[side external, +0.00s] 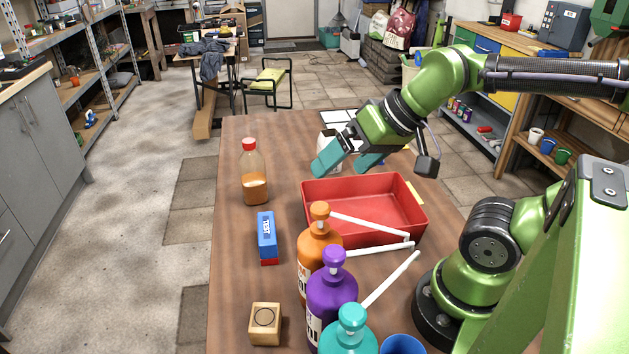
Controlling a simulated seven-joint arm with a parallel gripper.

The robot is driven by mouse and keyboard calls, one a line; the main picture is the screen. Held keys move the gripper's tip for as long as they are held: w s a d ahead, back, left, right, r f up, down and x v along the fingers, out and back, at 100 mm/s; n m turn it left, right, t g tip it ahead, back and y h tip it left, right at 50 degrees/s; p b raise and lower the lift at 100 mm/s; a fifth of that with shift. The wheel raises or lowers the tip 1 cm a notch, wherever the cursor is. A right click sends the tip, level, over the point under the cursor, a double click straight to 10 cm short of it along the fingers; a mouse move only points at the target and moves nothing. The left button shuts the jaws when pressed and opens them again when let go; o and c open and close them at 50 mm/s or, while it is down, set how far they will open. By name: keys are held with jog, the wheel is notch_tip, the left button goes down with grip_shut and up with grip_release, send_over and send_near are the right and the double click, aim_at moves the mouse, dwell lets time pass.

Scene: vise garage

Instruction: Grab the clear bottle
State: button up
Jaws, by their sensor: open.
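A clear bottle (255,177) with a red cap and amber liquid in its lower part stands upright on the wooden table, at the far left side. My gripper (341,168) is open, above the far edge of the red tray and to the right of the clear bottle, well apart from it. Its teal fingers point down and to the left. Nothing shows between the fingers. A white object (327,141) stands behind the gripper and is partly hidden by it.
A red tray (420,232) lies right of the bottle. Orange (318,262), purple (332,300) and teal (348,335) pump bottles stand nearer the camera, spouts reaching right. A blue box (266,234), wooden block (265,324) and blue cup (403,345) are also on the table (232,290).

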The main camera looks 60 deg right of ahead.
jog(key=n+g+h, duration=0.1)
jog(key=n+g, duration=0.2)
jog(key=n, duration=0.2)
send_near(249, 140)
jog(key=x, duration=0.7)
jog(key=shift+a+r, duration=0.1)
jog(key=shift+a, duration=0.3)
jog(key=shift+d+x, duration=0.15)
jog(key=shift+x, duration=1.2)
jog(key=shift+d+x, duration=0.2)
jog(key=shift+x, duration=1.1)
jog(key=shift+c, duration=0.3)
